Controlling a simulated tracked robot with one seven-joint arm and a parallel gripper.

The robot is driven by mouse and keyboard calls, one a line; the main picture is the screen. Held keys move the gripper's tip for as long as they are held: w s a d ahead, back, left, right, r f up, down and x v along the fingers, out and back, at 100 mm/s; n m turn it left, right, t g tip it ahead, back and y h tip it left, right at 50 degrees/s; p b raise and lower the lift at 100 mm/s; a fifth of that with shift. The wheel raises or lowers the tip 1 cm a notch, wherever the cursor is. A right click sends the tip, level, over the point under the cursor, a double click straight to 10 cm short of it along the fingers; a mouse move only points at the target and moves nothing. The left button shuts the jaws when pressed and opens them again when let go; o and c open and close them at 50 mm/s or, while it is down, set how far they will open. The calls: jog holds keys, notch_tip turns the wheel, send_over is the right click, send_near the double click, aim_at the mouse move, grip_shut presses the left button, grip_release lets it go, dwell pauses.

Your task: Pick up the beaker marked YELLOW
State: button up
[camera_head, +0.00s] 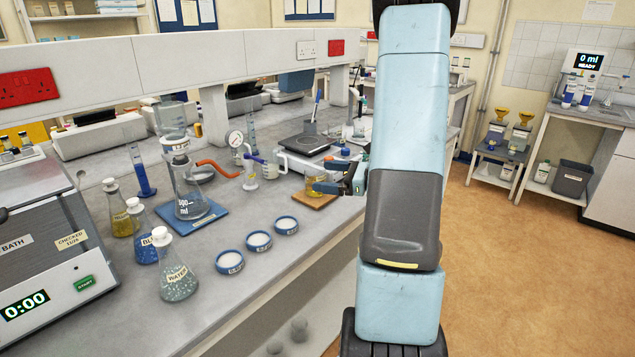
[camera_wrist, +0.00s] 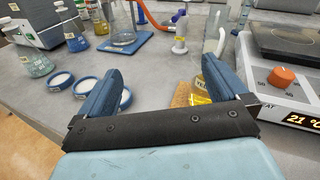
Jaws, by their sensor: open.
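A small glass beaker with yellow contents (camera_head: 314,184) stands on a wooden board (camera_head: 315,201) at the bench's right edge; my gripper partly hides it. In the wrist view a yellow label reading "YE" (camera_wrist: 200,87) shows beside my right finger, which covers the rest of it. The board (camera_wrist: 182,94) lies under it. My gripper (camera_head: 335,178) is open and low over the bench near the board. In the wrist view my gripper (camera_wrist: 159,68) has its fingers wide apart, with nothing held between them. The label sits near the right finger; whether they touch I cannot tell.
Three blue-rimmed dishes (camera_head: 258,241) lie left of the board. A hotplate (camera_wrist: 285,80) stands close on the right in the wrist view. A conical flask on a blue mat (camera_head: 188,190), orange tubing (camera_head: 217,168) and stoppered flasks (camera_head: 176,270) stand farther left.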

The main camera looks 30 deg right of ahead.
aim_at(315, 180)
jog(key=d+f+m+t+h, duration=0.1)
jog(key=d, duration=0.1)
jog(key=d+f+m+t+h, duration=0.1)
jog(key=d, duration=0.1)
jog(key=d+f+m+t, duration=0.1)
jog(key=d+m, duration=0.1)
jog(key=d, duration=0.1)
jog(key=shift+w+d+f+h, duration=0.1)
jog(key=shift+w+f+h, duration=0.05)
jog(key=shift+f+h, duration=0.25)
jog(key=shift+w, duration=0.2)
jog(key=x, duration=1.3)
jog(key=shift+w+f, duration=0.15)
jog(key=shift+c, duration=0.4)
jog(key=c, duration=1.1)
